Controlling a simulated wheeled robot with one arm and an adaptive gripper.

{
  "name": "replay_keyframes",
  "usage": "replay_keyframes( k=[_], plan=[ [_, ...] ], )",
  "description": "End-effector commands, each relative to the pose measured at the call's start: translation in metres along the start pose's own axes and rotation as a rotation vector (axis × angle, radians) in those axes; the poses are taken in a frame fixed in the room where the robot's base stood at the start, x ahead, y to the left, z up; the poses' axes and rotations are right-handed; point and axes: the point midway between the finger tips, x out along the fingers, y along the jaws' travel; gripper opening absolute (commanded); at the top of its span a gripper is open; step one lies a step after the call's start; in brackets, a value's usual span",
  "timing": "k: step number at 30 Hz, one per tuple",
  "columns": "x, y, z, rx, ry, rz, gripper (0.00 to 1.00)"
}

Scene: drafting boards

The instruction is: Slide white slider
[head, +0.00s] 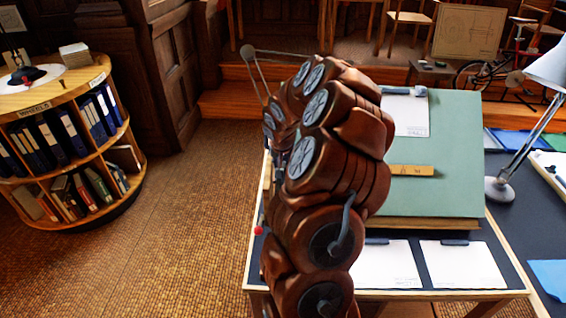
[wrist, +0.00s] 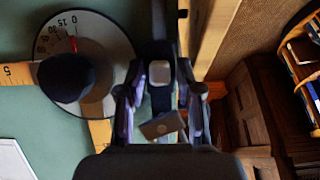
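In the wrist view a pale rounded-square piece (wrist: 160,73) sits in a dark mount, which looks like the white slider, though I cannot be sure. My gripper (wrist: 160,100) has its two fingers spread apart, one on each side below this piece. I cannot tell whether either finger touches it. A small grey-brown plate (wrist: 162,125) shows between the fingers. In the head view my own arm hides the gripper and the slider, on the left side of the green drafting board (head: 455,140).
A round angle dial (wrist: 110,45) with a black knob (wrist: 66,78) and red pointer lies left of the gripper in the wrist view. A yellow ruler (head: 408,170) lies on the board. A desk lamp (head: 500,188) stands right. A round bookshelf (head: 70,130) stands left, with open floor between.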

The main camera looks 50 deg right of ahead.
Motion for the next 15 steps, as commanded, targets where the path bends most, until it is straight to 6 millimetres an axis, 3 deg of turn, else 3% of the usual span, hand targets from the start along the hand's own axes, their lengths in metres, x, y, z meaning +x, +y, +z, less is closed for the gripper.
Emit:
replay_keyframes(
  k=[8,15],
  plan=[
    [-0.0001,-0.0004,0.0002,0.000,0.000,-0.001,0.01],
    [-0.0002,-0.0005,0.0002,0.000,0.000,-0.001,0.00]
  ],
)
